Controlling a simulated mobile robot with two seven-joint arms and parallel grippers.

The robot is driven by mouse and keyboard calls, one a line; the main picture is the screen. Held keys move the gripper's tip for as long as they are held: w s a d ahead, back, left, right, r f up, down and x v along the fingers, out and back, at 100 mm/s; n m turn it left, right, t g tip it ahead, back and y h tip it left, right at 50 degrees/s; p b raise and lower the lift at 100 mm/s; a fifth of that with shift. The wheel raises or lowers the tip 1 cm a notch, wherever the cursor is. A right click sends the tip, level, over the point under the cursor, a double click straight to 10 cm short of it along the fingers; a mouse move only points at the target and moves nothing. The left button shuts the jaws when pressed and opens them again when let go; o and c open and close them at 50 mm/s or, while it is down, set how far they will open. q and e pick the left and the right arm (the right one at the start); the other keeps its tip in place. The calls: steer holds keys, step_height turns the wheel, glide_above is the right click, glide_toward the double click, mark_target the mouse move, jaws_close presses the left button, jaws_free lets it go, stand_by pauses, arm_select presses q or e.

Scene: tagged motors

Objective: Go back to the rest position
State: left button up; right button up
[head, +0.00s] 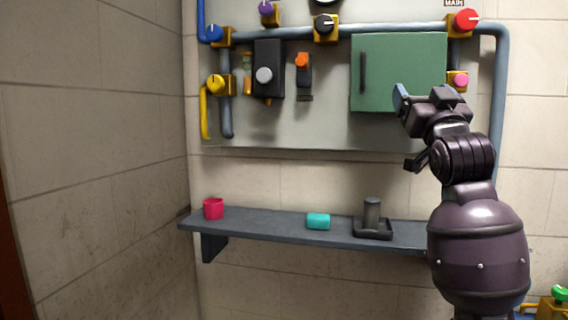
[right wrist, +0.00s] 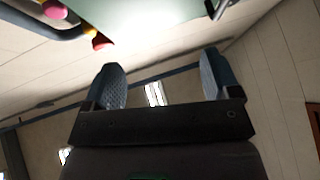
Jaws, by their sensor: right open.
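My right gripper (head: 402,130) is raised at the right of the head view, in front of the lower right part of the green cabinet door (head: 398,72). In the right wrist view its two fingers (right wrist: 164,82) stand wide apart with nothing between them. The pale green door edge (right wrist: 165,15) shows beyond the fingertips at the top of that view. My left gripper does not show in either view.
A wall panel carries pipes, several coloured knobs and a black switch box (head: 267,70). Below it, a grey shelf (head: 275,225) holds a red cup (head: 213,208), a teal block (head: 318,221) and a dark cylinder on a tray (head: 372,215). Bare wall lies left.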

steer(key=s+f+n+g+y, duration=0.1)
steer(key=s+f+n+g, duration=0.15)
steer(key=f, duration=1.95)
steer(key=s+f+n+g+y, duration=0.1)
steer(key=s+f+g, duration=0.25)
steer(key=f, duration=1.85)
steer(key=s+d+f+m+g+h, duration=0.1)
steer(key=s+f+g, duration=0.6)
steer(key=s+f, duration=1.8)
step_height(320, 180, down, 3)
steer(key=shift+s+d+m+h, duration=0.4)
steer(key=shift+d+m, duration=0.15)
steer(key=shift+m, duration=0.3)
